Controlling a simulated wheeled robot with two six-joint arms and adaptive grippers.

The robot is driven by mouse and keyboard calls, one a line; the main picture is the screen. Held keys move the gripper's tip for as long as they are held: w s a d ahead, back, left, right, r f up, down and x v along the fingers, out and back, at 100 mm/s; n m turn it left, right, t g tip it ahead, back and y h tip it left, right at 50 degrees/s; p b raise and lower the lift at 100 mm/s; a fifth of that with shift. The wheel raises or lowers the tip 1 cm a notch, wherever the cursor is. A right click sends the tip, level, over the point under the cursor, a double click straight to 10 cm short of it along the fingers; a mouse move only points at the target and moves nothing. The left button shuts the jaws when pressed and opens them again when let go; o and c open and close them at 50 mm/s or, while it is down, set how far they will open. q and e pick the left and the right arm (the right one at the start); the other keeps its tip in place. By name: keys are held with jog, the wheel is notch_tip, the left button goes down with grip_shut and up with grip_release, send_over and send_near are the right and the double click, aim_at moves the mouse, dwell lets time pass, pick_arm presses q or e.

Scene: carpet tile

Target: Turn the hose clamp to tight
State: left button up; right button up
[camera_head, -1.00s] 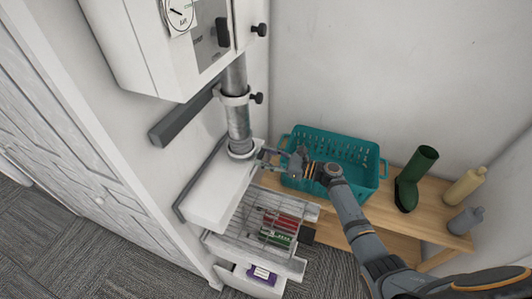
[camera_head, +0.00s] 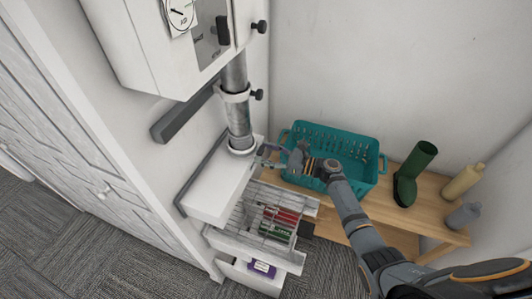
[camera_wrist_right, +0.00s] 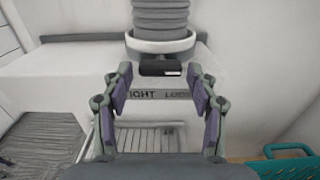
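The hose clamp is a white ring (camera_wrist_right: 160,46) around the base of the ribbed grey hose (camera_wrist_right: 160,14); it also shows in the head view (camera_head: 242,149). A short black tab (camera_wrist_right: 160,68) sticks out at its front. Below it, the white ledge carries lettering (camera_wrist_right: 158,95), "IGHT" at left and "LOOSE", partly unclear, at right. My right gripper (camera_wrist_right: 160,80) is open, its fingers either side of the tab's position, with no clear contact. In the head view my right gripper (camera_head: 268,155) is just right of the hose base. My left gripper is out of view.
A teal basket (camera_head: 360,143) stands on a wooden bench (camera_head: 395,222) close behind my right gripper, with a green boot (camera_head: 414,177) and bottles to its right. A wire rack (camera_head: 262,204) is below the ledge. A white wall cabinet (camera_head: 140,50) hangs above.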

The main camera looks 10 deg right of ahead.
jog(key=shift+d, duration=0.1)
jog(key=v, duration=1.2)
